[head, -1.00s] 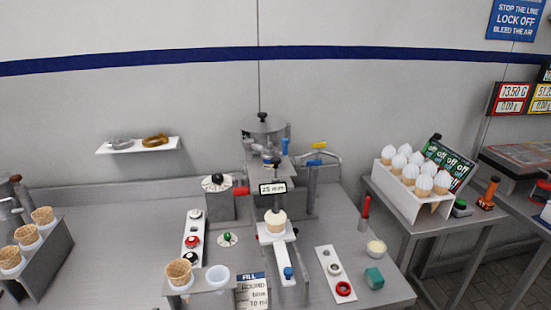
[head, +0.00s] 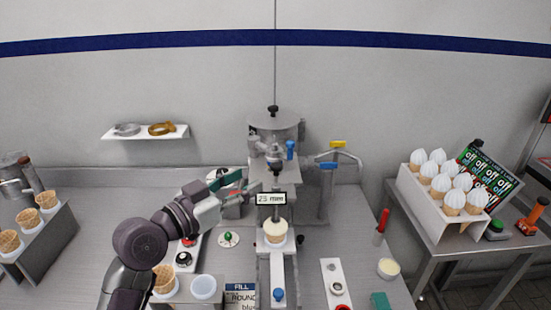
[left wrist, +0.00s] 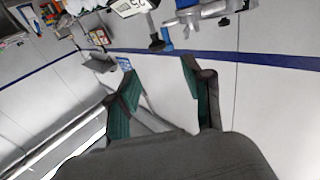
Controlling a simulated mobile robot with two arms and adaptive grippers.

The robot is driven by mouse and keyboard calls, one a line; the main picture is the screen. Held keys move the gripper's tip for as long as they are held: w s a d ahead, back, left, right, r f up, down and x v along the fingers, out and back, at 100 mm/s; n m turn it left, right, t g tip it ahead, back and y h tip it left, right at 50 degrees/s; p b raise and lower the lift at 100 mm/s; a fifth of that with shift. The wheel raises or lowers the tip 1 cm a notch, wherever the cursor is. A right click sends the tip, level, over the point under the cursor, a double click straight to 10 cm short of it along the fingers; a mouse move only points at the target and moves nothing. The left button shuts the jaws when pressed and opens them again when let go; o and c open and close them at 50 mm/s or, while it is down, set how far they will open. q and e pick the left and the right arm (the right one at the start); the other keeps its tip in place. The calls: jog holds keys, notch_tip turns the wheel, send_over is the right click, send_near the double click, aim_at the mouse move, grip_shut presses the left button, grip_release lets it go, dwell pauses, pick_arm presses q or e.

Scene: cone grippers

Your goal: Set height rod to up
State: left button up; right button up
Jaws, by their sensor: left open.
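The filling machine (head: 277,130) stands at the back middle of the bench. A small display (head: 272,199) reading 25 mm is on its front. A dark upright rod (head: 276,212) shows just below the display, above a pale cup (head: 275,232). Which part is the height rod I cannot tell for sure. My left gripper (head: 250,180) is open, just left of and slightly above the display, with nothing seen between its fingers. In the left wrist view, its green-padded fingers (left wrist: 158,70) are apart, and the display (left wrist: 128,6) is at the top edge. My right gripper is not in view.
A blue knob (head: 278,294) is on the rail in front. A yellow-handled valve (head: 338,145) stands right of the machine. A switch panel (head: 184,258) lies below my left arm. A white rack of topped cones (head: 420,205) is at right. The bench right of the machine is partly clear.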

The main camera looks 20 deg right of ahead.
aim_at(275, 165)
pick_arm(q)
jog(key=p+x, duration=0.1)
jog(key=x, duration=0.4)
jog(key=p+x, duration=0.1)
jog(key=x, duration=0.3)
jog(key=shift+s+f, duration=0.1)
jog(key=shift+f, duration=0.05)
jog(key=shift+d, duration=0.2)
jog(key=shift+w+d+f, duration=0.15)
jog(key=shift+w, duration=0.15)
jog(key=shift+c, duration=1)
grip_shut()
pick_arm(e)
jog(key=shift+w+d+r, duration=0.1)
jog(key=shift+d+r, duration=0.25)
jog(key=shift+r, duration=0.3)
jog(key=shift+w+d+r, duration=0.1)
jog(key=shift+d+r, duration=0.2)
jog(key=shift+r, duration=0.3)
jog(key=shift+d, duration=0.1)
